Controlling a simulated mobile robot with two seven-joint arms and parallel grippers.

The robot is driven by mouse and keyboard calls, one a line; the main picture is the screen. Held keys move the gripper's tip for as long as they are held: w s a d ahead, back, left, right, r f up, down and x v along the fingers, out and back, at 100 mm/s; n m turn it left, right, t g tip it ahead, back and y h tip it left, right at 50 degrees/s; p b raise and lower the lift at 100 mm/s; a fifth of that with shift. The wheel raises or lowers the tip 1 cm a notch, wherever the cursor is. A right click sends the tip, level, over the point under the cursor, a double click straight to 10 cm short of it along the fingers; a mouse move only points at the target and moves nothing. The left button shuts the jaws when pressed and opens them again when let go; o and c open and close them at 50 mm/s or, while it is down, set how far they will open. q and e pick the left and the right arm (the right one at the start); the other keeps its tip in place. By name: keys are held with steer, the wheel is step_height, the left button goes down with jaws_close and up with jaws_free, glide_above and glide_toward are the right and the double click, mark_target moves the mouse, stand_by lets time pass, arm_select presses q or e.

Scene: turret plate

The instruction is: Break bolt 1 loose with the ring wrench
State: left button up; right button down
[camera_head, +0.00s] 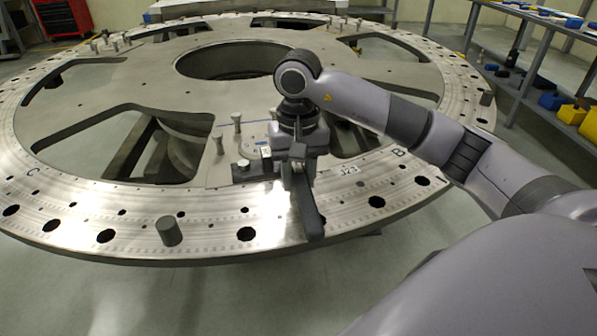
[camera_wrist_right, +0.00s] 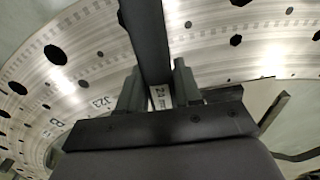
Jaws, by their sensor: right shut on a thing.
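My right gripper (camera_head: 297,168) is above the near part of the big metal turret plate (camera_head: 330,205), shut on a dark bar, which looks like the ring wrench (camera_head: 309,212). The wrench handle points toward the plate's near edge. In the right wrist view the wrench (camera_wrist_right: 148,35) runs between the two fingers (camera_wrist_right: 158,88), and a small white label showing 24 is visible there. The wrench's ring end and bolt 1 cannot be made out; the gripper hides that area. My left gripper is not in view.
Upright pegs (camera_head: 237,122) stand left of the gripper. A thick grey cylinder (camera_head: 169,231) stands on the near rim, among several dark holes. The plate has large cut-out openings. A shelf (camera_head: 530,100) with blue and yellow bins is at the right.

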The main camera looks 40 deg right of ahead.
arm_select(q)
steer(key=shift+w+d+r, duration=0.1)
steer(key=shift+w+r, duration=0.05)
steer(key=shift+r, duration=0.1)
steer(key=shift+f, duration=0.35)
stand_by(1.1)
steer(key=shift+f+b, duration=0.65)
steer(key=shift+b, duration=0.25)
arm_select(e)
steer(key=shift+f, duration=0.7)
stand_by(0.4)
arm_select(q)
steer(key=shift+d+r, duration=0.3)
arm_select(e)
steer(key=shift+d, duration=0.15)
arm_select(q)
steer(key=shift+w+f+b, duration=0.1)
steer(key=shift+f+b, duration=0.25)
steer(key=shift+b, duration=0.05)
arm_select(e)
steer(key=shift+s+d+n, duration=0.25)
steer(key=shift+d+n, duration=0.2)
steer(key=shift+n, duration=0.25)
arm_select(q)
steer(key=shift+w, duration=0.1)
arm_select(e)
steer(key=shift+s+d+n, duration=0.1)
steer(key=shift+d+n, duration=0.3)
